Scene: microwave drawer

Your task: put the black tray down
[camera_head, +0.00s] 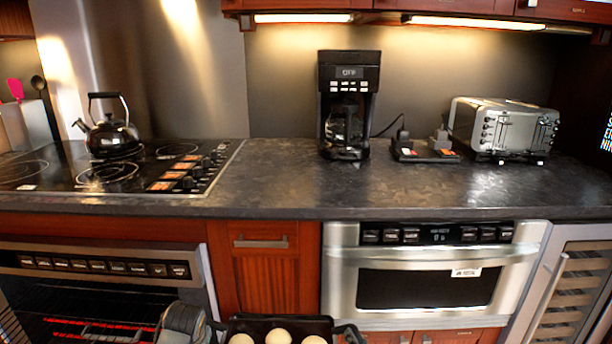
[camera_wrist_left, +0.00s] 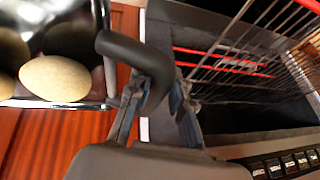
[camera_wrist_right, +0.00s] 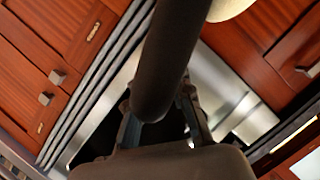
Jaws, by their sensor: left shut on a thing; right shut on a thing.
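The black tray (camera_head: 279,320) is at the bottom centre of the head view, in front of the cabinets, its lower part cut off. It carries several pale round pieces (camera_head: 278,337), which also show in the left wrist view (camera_wrist_left: 55,78). My left gripper (camera_head: 208,332) is shut on the tray's left handle; the left wrist view shows the dark handle (camera_wrist_left: 130,52) between its fingers. My right gripper (camera_head: 350,333) is at the tray's right handle. The right wrist view shows its fingers shut around the thick dark handle (camera_wrist_right: 165,70).
An open oven (camera_head: 95,300) with a wire rack and red glowing bars is at the lower left. The cooktop (camera_head: 60,180) holds a kettle (camera_head: 112,138). The counter (camera_head: 270,185) is clear between cooktop and coffee maker (camera_head: 347,105). A toaster (camera_head: 503,128) stands right, above a microwave drawer (camera_head: 430,285).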

